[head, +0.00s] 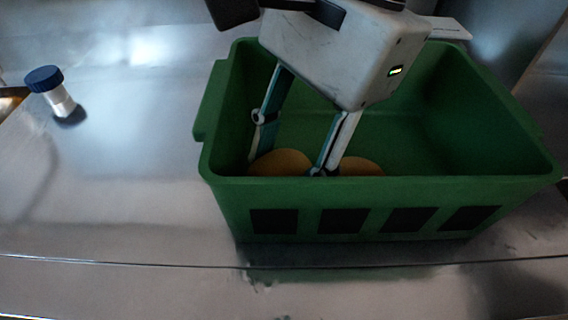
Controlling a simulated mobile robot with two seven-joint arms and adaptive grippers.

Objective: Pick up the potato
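A brown, rounded potato (282,162) lies low in a green crate (225,190), near its front wall, which hides its lower part. A second brown rounded piece (362,167) shows to its right. My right gripper (288,165) reaches down into the crate from above. Its two fingers stand apart, one on each side of the left potato. Whether they touch it cannot be seen. My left gripper is not in view.
The crate stands on a shiny metal counter (120,190). The counter between shaker and crate is clear. The crate's walls rise around the fingers.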

